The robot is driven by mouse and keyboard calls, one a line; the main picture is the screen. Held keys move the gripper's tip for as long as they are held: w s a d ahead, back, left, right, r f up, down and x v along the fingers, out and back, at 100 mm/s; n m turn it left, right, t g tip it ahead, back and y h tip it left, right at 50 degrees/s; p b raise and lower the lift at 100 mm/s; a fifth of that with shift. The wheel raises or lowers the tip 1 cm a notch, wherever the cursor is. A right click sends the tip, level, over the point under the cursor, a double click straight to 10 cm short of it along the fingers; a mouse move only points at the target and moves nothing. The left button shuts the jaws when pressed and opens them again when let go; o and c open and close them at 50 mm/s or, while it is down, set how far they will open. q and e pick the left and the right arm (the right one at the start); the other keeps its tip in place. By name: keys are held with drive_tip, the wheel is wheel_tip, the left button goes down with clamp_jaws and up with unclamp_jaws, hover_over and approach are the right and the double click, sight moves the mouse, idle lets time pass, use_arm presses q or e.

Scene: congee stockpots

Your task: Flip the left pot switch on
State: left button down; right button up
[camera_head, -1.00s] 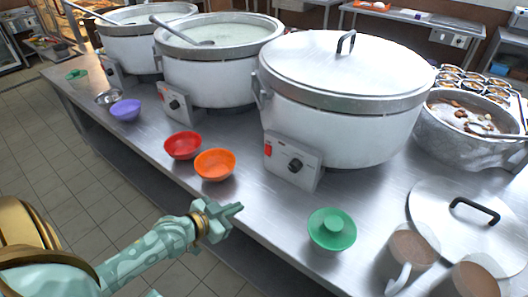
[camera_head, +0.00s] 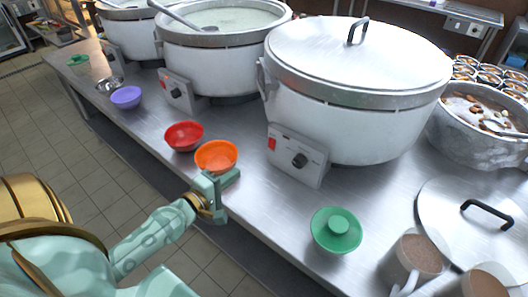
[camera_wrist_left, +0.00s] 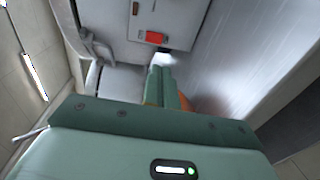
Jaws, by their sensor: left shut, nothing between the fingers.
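Three pots stand in a row in the head view: a left pot (camera_head: 130,38) cut by the top edge, an open middle pot (camera_head: 205,70) and a lidded right pot (camera_head: 350,120). The left pot's control box (camera_head: 108,50) is small, and its switch is not clear. The middle pot's box has a red switch (camera_head: 164,84); the right pot's box has a red switch (camera_head: 272,143) beside a black knob. My left gripper (camera_head: 228,178) is shut and empty, by the orange bowl. In the left wrist view, a red switch (camera_wrist_left: 154,38) shows beyond the shut fingers (camera_wrist_left: 161,72); its pot is unclear.
An orange bowl (camera_head: 216,154), a red bowl (camera_head: 184,135) and a purple bowl (camera_head: 126,97) line the table's front edge. A green bowl (camera_head: 336,232), brown-filled mugs (camera_head: 418,254) and a loose lid (camera_head: 470,235) lie right. Steel tabletop (camera_head: 255,190) is bare between.

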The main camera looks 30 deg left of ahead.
sight(271, 148)
use_arm(q)
drive_tip(key=w, duration=0.4)
drive_tip(key=w+f, duration=0.1)
drive_tip(key=w, duration=0.3)
drive_tip(key=w+d, duration=0.1)
drive_tip(key=w, duration=0.3)
drive_tip(key=shift+w+f, duration=0.35)
drive_tip(key=shift+w, duration=0.4)
drive_tip(key=shift+w+d, duration=0.1)
drive_tip(key=shift+w, duration=0.05)
